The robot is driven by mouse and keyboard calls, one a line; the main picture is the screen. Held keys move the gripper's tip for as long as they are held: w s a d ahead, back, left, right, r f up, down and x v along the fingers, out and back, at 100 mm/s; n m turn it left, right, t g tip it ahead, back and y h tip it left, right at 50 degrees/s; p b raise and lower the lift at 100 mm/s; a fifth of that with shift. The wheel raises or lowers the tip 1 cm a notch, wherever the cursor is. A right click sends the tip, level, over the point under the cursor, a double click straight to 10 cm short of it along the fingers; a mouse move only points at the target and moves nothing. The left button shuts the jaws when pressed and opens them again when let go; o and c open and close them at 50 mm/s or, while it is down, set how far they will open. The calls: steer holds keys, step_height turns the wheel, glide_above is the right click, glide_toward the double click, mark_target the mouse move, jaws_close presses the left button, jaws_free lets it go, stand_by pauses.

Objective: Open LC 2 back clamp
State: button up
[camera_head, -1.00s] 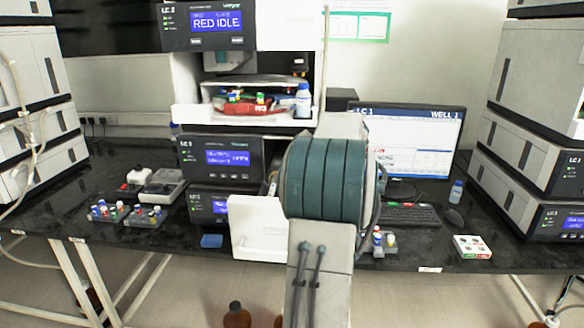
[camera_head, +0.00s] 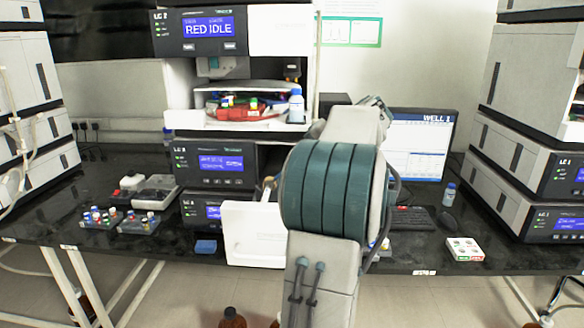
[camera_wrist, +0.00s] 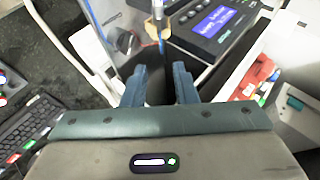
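The centre column stack carries dark front panels with blue screens; its top panel (camera_head: 205,30) reads RED IDLE, and its label looks like LC 2. In the wrist view my gripper (camera_wrist: 159,72) is open, its two teal fingers apart. Nothing clearly shows held between them. A brass-coloured fitting (camera_wrist: 158,22) with a blue line sits just beyond the fingertips; I cannot tell whether it is part of the back clamp. A brass-coloured piece (camera_head: 268,186) also shows beside my arm in the head view. My arm hides my gripper in the head view.
A white panel (camera_head: 253,236) stands out at the stack's front, left of my arm. A monitor (camera_head: 420,145) and keyboard (camera_head: 412,219) are right of my arm. Vial racks (camera_head: 138,222) lie on the left bench. A white box (camera_head: 465,249) sits near the front right edge.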

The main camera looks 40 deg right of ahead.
steer(key=v, duration=0.5)
steer(key=shift+s+r, duration=0.2)
steer(key=shift+s, duration=0.05)
